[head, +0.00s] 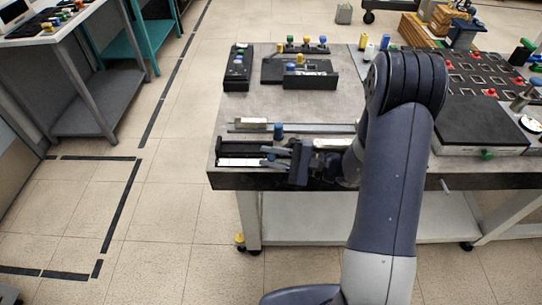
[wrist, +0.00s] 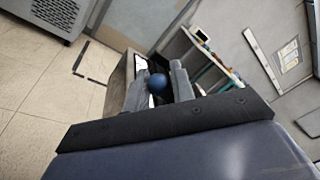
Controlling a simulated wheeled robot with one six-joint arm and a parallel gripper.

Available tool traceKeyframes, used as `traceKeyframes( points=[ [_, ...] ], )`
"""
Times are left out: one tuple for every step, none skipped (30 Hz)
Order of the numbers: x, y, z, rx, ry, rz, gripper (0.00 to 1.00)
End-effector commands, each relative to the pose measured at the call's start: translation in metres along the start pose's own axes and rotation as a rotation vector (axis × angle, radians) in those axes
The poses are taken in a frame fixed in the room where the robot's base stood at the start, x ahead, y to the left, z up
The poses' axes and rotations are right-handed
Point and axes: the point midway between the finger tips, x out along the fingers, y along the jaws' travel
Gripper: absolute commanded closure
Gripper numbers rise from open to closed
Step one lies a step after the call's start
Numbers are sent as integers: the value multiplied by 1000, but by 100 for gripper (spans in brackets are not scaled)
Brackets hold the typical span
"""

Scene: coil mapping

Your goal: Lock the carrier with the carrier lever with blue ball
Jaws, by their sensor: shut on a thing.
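The carrier (head: 232,147) is a dark, low frame with a white strip, lying at the front left corner of the grey table. My gripper (head: 268,156) reaches in from the right, low over the carrier's right part. In the wrist view, the blue ball (wrist: 158,84) of the carrier lever sits between the two grey fingers of my gripper (wrist: 158,88), which are shut on it. The lever's shaft is hidden. In the head view, a blue knob (head: 278,130) stands just behind the fingers; I cannot tell whether it is the same ball.
A metal rail (head: 305,128) runs behind the carrier. Black blocks with coloured knobs (head: 237,68) stand at the back of the table (head: 235,110). A dark panel with red knobs (head: 480,85) is on the right. The table's middle left is clear, and floor is free left of it.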

Motion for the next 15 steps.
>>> traceKeyframes(
  points=[
    [-1,3,-1,4,-9,7,100],
    [-2,3,0,3,-19,13,100],
    [-3,4,0,1,-36,23,100],
    [-4,5,0,1,-52,34,100],
    [-5,6,0,2,-68,45,100],
    [-7,6,1,0,-92,61,100],
    [-9,7,2,2,-109,73,100],
    [-11,7,2,1,-127,86,100],
    [-13,8,3,1,-150,102,100],
    [-14,8,4,2,-165,112,100],
    [-15,8,5,2,-180,122,100],
    [-17,8,5,3,-196,134,100],
    [-18,8,6,4,-205,141,100],
    [-18,8,6,5,-213,146,100],
    [-19,8,7,6,-220,152,100]
  ],
)
